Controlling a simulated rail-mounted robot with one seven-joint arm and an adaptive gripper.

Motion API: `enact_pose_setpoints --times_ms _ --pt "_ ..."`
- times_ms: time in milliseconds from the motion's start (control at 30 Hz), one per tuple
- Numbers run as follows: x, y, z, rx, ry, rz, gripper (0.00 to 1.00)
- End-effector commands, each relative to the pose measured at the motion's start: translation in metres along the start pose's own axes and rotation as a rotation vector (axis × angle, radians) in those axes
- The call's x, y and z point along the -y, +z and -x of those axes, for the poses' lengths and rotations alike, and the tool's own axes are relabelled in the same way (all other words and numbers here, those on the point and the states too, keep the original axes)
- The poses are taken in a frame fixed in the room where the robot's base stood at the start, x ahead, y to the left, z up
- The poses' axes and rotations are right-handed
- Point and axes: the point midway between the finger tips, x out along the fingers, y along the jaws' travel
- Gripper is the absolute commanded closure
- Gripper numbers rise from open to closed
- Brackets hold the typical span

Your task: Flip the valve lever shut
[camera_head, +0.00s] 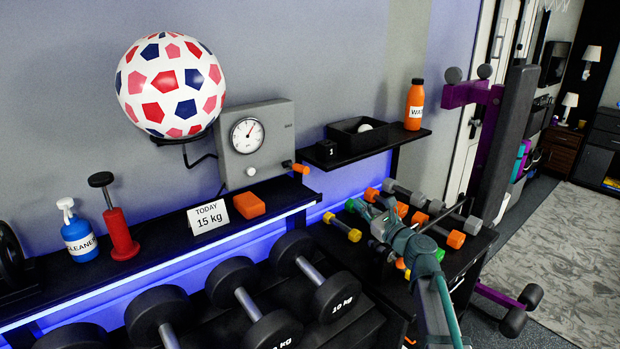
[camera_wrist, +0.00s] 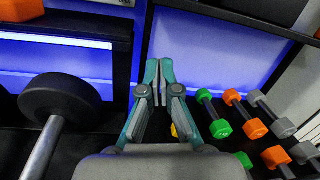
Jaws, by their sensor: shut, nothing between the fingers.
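A grey gauge box (camera_head: 270,154) with a round white dial (camera_head: 247,135) is on the wall at the back of the shelf. A short orange lever (camera_head: 300,168) sticks out to the right from its lower right side. My gripper (camera_head: 374,205) is low and to the right of the lever, above the dumbbell rack and apart from the lever. In the wrist view my gripper's fingertips (camera_wrist: 160,66) are together with nothing between them. I cannot make out the lever for certain in the wrist view.
A black wall shelf (camera_head: 372,147) with a tray and an orange water bottle (camera_head: 414,104) is right of the box. An orange block (camera_head: 249,205), a card (camera_head: 208,216), a red pump (camera_head: 120,235) and a cleaner bottle (camera_head: 78,232) stand on the left shelf. Large dumbbells (camera_head: 240,290) are below.

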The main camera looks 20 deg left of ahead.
Motion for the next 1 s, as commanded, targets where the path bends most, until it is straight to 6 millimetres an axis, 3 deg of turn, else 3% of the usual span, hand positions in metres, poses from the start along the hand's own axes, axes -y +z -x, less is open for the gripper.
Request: enact_pose_setpoints --times_ms 100,200,300,767,1000 --pt "-0.025 0.033 -0.021 0.058 0.041 -0.053 1.00" --pt "-0.055 0.023 -0.023 0.044 0.101 -0.053 1.00" --pt "-0.066 0.021 -0.025 0.042 0.128 -0.053 1.00" --pt "-0.069 0.021 -0.029 0.039 0.136 -0.052 1.00" --pt "-0.072 0.023 -0.057 0.039 0.138 -0.052 1.00"
